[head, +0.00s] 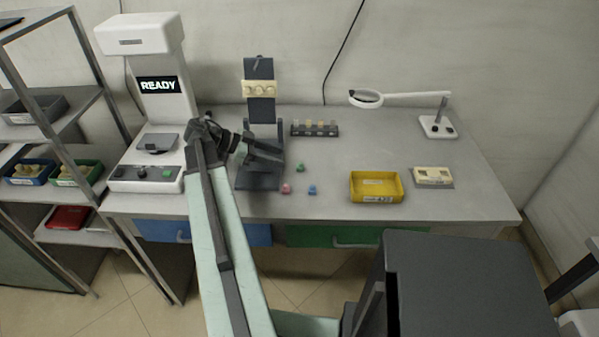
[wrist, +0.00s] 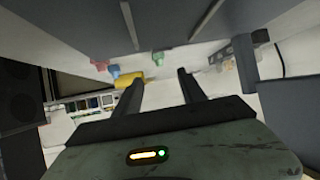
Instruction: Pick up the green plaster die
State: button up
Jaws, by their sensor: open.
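The green plaster die (head: 300,167) is a small piece on the grey bench, right of the dark stand's base. It also shows in the wrist view (wrist: 158,59), beyond the gap between my fingers. My gripper (head: 268,152) is open in front of the dark stand, left of the die and apart from it. In the wrist view my two dark fingers (wrist: 160,80) are spread with nothing between them.
A pink die (head: 286,188) and a blue die (head: 312,189) lie nearer the bench's front edge. The dark stand (head: 258,181) is beside my gripper. A yellow tray (head: 377,199), a small rack (head: 315,131) and a magnifier (head: 438,127) stand around.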

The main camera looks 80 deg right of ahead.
aim_at(299, 163)
jog(key=b+x, duration=0.4)
jog(key=x, duration=0.3)
jog(key=shift+s+f, duration=0.1)
jog(key=shift+f, duration=0.2)
jog(key=shift+s, duration=0.15)
jog(key=shift+r, duration=0.1)
grip_shut()
